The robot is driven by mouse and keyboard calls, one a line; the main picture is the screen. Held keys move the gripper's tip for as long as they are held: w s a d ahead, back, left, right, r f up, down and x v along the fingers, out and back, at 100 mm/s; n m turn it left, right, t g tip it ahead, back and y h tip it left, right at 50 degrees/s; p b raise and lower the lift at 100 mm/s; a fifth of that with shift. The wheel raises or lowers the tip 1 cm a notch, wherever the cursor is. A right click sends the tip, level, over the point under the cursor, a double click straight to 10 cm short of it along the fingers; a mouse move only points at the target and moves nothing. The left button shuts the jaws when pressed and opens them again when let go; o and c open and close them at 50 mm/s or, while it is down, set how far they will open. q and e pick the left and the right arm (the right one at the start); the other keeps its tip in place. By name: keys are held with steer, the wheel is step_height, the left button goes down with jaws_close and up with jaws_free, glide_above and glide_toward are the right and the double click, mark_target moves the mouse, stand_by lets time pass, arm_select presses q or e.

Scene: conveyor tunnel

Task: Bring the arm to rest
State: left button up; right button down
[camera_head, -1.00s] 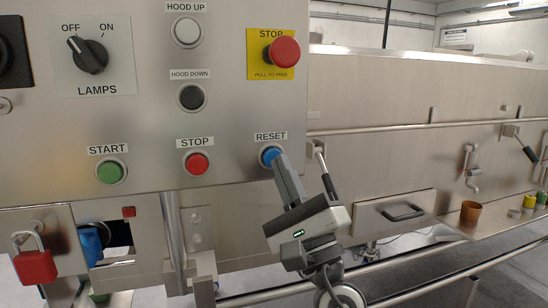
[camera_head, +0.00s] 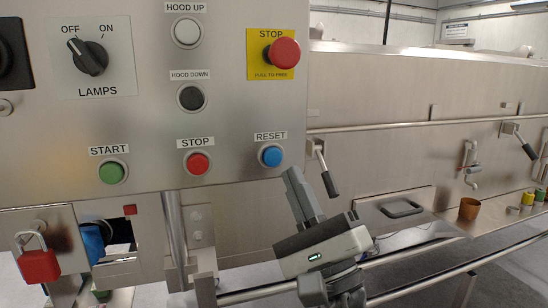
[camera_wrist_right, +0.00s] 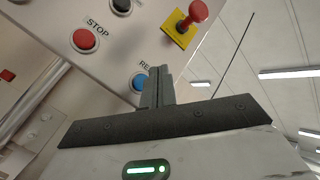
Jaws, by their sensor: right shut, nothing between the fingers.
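My right gripper (camera_head: 289,173) is in the head view, below the blue RESET button (camera_head: 271,156) and a little to its right. Its fingers are shut with nothing between them and point up, apart from the button. The right wrist view shows the shut fingers (camera_wrist_right: 158,72) in front of the panel, with the blue button (camera_wrist_right: 139,81) partly hidden behind them. My left gripper is not in view.
The steel control panel (camera_head: 140,130) carries START (camera_head: 112,172), STOP (camera_head: 197,163) and the red emergency stop (camera_head: 281,54). A black-handled lever (camera_head: 328,180) stands right of the gripper. A red padlock (camera_head: 38,265) hangs at the lower left. A rail (camera_head: 420,258) runs below.

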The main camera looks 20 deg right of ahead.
steer(key=d+f+m+g+h, duration=0.3)
steer(key=f+m+g+h, duration=0.4)
steer(key=f+m, duration=1.9)
steer(key=s+a+f+m+g+y, duration=0.1)
steer(key=s+f+m+g, duration=0.3)
steer(key=s+f+m, duration=0.3)
steer(key=s+a+f+m+g+y, duration=0.1)
steer(key=s+f+m+g, duration=0.4)
steer(key=f+m, duration=0.6)
steer(key=s+m+y, duration=0.1)
steer(key=m, duration=0.3)
steer(key=shift+s+a+f, duration=0.15)
steer(key=shift+s+a, duration=0.15)
steer(key=shift+s, duration=0.1)
